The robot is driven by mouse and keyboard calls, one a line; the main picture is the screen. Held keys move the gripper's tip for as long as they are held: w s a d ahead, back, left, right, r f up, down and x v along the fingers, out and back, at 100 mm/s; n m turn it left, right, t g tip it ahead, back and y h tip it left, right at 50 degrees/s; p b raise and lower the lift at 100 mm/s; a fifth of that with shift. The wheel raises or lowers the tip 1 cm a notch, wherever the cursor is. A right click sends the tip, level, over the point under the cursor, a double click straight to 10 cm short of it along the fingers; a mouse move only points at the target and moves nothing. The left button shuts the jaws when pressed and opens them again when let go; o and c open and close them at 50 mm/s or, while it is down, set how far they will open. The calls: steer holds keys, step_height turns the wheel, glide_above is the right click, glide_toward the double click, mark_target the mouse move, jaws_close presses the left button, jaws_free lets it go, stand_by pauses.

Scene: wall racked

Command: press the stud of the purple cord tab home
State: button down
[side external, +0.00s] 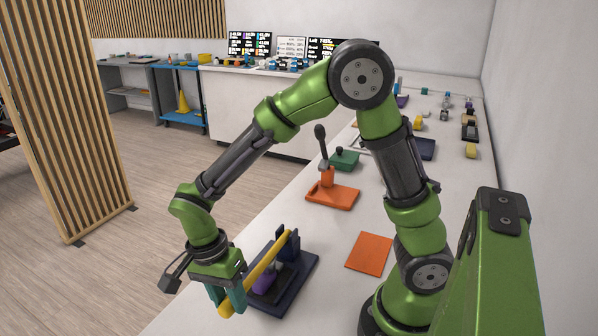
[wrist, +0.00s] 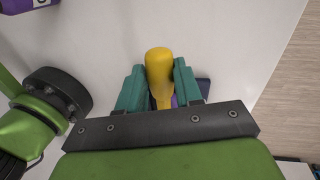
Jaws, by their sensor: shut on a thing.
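A press with a dark navy base (side external: 300,272) stands on the counter in the side view. Its long yellow lever (side external: 266,263) slopes down from a dark upright (side external: 288,244) toward the near left. My gripper (side external: 229,300) has its teal fingers shut on the lever's free end. In the wrist view the lever's rounded yellow end (wrist: 160,64) sits between the fingers. A purple piece (side external: 265,280), perhaps the cord tab, shows under the lever in the press. Its stud cannot be made out; the lever and press parts cover it.
An orange press-like tool with an upright dark-knobbed handle (side external: 325,150) stands farther back. A flat orange sheet (side external: 369,253) lies right of the press. A green block (side external: 345,159) and several small items line the back. The counter's left edge is close to my gripper.

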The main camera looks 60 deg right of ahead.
steer(key=shift+w+d+r+y, duration=0.1)
steer(key=shift+r+y, duration=0.3)
steer(key=shift+r, duration=0.45)
steer(key=d+r+y, duration=0.6)
steer(key=r, duration=0.6)
steer(key=d+r+n+y, duration=0.1)
steer(key=d+r+y, duration=0.2)
steer(key=d, duration=0.3)
steer(key=d+r+y, duration=0.3)
steer(key=d+y, duration=0.2)
steer(key=d, duration=0.1)
steer(key=shift+d+r+n+g, duration=0.35)
steer(key=shift+n+g, duration=0.05)
steer(key=c, duration=0.8)
jaws_free()
steer(key=shift+o, duration=0.2)
